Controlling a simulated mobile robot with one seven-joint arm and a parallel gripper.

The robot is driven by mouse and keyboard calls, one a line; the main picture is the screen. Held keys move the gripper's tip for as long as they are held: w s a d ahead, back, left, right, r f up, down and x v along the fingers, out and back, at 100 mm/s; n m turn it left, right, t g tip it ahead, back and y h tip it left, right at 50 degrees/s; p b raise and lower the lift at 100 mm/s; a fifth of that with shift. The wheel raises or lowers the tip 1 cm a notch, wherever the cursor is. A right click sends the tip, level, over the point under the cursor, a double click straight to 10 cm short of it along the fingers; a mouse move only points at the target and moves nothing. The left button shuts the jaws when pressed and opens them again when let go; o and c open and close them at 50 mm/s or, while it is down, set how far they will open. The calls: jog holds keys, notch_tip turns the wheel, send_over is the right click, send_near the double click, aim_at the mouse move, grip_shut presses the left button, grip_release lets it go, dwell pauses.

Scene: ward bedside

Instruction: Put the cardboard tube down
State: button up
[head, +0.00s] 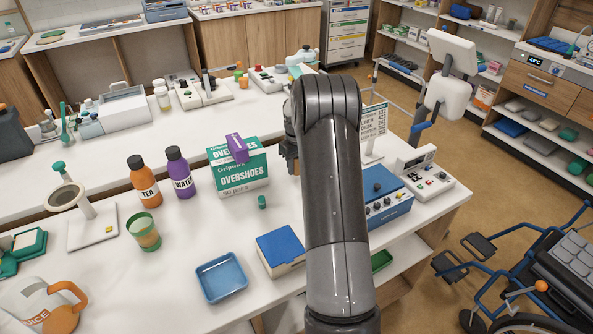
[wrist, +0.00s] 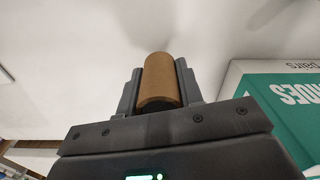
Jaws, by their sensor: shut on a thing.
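The cardboard tube (wrist: 159,80) is a plain brown cylinder, seen in the wrist view between the two dark fingers of my gripper (wrist: 158,88). The fingers are shut on it from both sides. A white surface lies beyond it; I cannot tell whether the tube touches that surface. In the head view my gripper (head: 291,152) is mostly hidden behind my arm, over the white table (head: 110,280) just right of the overshoes box.
The overshoes box (head: 240,170) stands close to the left of my gripper; it also shows at right in the wrist view (wrist: 285,105). A blue tray (head: 222,277), a blue-topped box (head: 280,250) and a small green cap (head: 262,202) lie nearer. A blue device (head: 385,195) stands right of my arm.

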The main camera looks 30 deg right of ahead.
jog(key=shift+f, duration=1.15)
jog(key=shift+f, duration=0.15)
jog(key=o, duration=0.9)
jog(key=shift+o, duration=0.2)
